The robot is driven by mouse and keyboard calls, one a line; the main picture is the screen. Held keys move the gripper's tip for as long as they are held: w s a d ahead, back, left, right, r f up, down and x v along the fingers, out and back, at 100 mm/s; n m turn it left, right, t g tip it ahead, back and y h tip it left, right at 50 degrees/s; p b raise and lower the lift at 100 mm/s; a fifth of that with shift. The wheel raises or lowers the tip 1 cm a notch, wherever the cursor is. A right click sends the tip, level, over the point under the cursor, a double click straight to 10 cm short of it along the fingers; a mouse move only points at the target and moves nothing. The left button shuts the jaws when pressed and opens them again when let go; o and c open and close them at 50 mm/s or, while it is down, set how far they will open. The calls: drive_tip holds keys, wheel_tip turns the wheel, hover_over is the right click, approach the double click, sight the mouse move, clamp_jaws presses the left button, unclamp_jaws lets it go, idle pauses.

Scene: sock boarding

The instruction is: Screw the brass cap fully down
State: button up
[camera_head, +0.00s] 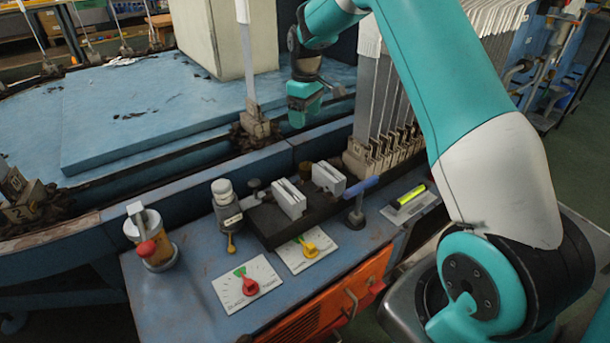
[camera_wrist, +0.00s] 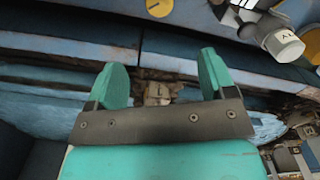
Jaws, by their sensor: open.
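A brass-coloured pot (camera_head: 158,234) stands at the left end of the blue bench, with a grey upright piece and a red knob on its near side. I cannot clearly tell a separate cap on it. A flat yellow disc with a dark mark (camera_wrist: 158,7) shows at the top edge of the wrist view; I cannot tell whether it is the brass cap. My gripper (camera_head: 300,118) hangs beyond the bench, above the blue rim, away from the pot. In the wrist view its two teal fingers (camera_wrist: 163,75) are apart with nothing held between them.
A grey-capped fitting (camera_head: 222,197) stands right of the pot, beside a dark vise with pale jaws (camera_head: 288,197). Two dial plates with red (camera_head: 249,284) and yellow (camera_head: 309,248) pointers lie in front. White upright boards (camera_head: 385,80) stand close to my arm.

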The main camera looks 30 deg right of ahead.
sight(306, 165)
wheel_tip(306, 165, down, 17)
drive_tip(key=b, duration=0.4)
drive_tip(key=shift+f, duration=0.1)
drive_tip(key=c, duration=0.9)
